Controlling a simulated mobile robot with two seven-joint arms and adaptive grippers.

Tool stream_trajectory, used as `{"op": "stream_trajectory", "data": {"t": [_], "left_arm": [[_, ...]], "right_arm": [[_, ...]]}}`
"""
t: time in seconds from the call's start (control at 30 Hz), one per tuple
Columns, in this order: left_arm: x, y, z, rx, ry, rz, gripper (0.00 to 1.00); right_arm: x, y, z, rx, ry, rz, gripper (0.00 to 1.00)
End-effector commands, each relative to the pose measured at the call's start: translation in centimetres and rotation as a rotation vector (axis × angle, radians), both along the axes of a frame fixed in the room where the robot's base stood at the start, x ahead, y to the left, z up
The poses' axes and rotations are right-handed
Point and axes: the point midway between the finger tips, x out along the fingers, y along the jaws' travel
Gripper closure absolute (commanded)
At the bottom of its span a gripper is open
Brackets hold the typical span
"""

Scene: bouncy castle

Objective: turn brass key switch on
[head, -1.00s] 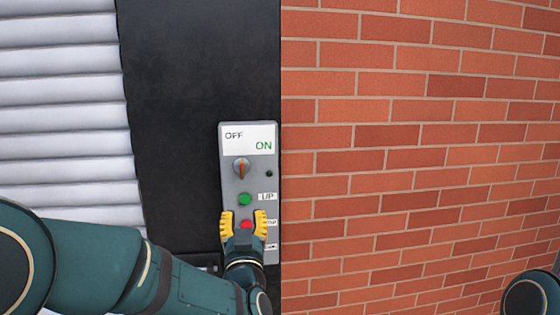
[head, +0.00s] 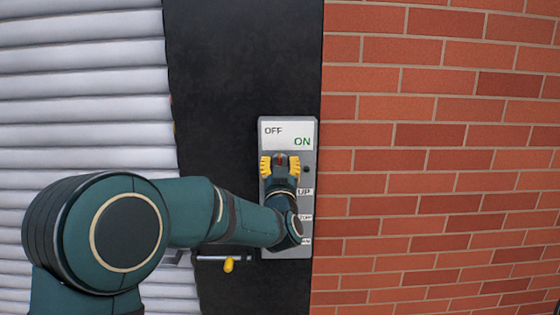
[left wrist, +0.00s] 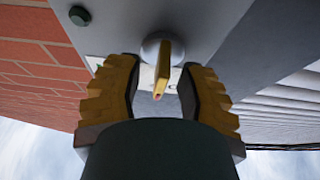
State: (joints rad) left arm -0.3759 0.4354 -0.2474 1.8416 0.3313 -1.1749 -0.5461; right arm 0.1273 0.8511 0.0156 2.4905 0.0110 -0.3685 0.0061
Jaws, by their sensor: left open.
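The grey control panel (head: 311,155) on the dark wall strip has OFF at its upper left and ON in green at its upper right. In the head view my left gripper (head: 280,164) covers the key switch, so which label it points at is hard to tell. In the left wrist view the brass key (left wrist: 163,66) stands out from its round silver base (left wrist: 153,46). My left gripper (left wrist: 160,80) is open, with one yellow finger on each side of the key and a gap to both. My right gripper is out of view.
A red brick wall (head: 430,180) lies right of the panel and a white ribbed surface (head: 75,90) lies left. A small yellow-ended handle (head: 228,265) is low on the dark strip (head: 240,70). My arm hides part of the buttons.

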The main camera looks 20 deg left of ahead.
Motion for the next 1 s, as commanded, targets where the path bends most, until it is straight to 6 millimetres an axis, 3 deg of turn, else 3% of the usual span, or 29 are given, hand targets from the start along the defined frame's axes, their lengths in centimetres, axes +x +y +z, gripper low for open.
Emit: {"op": "stream_trajectory", "data": {"t": [0.4,0.5,0.53,1.0], "left_arm": [[0.64,0.21,0.23,0.000,0.000,0.000,0.59],[0.63,0.20,0.24,0.000,0.000,0.000,0.94],[0.63,0.19,0.24,0.000,0.000,0.000,1.00],[0.62,0.19,0.28,0.048,0.014,0.000,1.00]], "right_arm": [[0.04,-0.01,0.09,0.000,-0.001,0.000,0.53],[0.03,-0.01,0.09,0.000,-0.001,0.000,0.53],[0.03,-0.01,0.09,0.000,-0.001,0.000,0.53],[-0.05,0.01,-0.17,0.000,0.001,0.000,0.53]]}}
